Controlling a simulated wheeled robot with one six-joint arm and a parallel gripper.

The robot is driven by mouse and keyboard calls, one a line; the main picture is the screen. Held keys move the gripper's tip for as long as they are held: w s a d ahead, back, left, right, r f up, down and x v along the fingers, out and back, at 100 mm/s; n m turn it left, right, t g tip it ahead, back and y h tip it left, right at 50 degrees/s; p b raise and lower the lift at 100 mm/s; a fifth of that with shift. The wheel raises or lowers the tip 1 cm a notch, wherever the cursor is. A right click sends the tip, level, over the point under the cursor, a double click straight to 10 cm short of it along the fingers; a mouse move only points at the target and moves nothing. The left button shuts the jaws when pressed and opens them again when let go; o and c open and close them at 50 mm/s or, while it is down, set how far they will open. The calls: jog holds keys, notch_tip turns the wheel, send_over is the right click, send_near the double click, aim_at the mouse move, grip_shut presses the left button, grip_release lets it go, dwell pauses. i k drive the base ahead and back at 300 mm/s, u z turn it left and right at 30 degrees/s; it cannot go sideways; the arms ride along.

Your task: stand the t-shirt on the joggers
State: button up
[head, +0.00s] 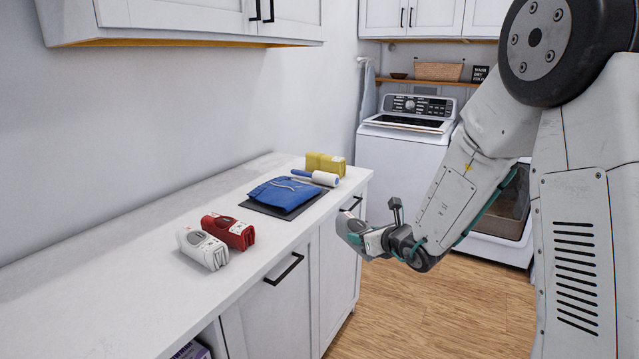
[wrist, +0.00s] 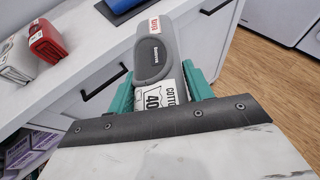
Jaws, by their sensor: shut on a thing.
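The t-shirt looks like a grey folded bundle (wrist: 151,58) with a white printed label reading "COTTON 40". My gripper (wrist: 160,88) is shut on it, with a teal finger against each side. In the head view my gripper (head: 366,240) holds it in the air in front of the counter, over the floor side. The joggers (head: 284,194) are a blue folded pile with a pale drawstring, lying flat on a dark mat (head: 258,208) on the counter. They are apart from the t-shirt, and only their edge shows in the wrist view (wrist: 122,5).
White (head: 203,249) and red (head: 228,231) bundles stand on the counter, nearer than the joggers. A lint roller (head: 318,178) and a yellow bundle (head: 326,164) sit just beyond. The counter's near left is clear. A washer (head: 400,150) stands at the back.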

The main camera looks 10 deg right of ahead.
aim_at(278, 193)
jog(key=z, duration=0.1)
jog(key=i, duration=1.3)
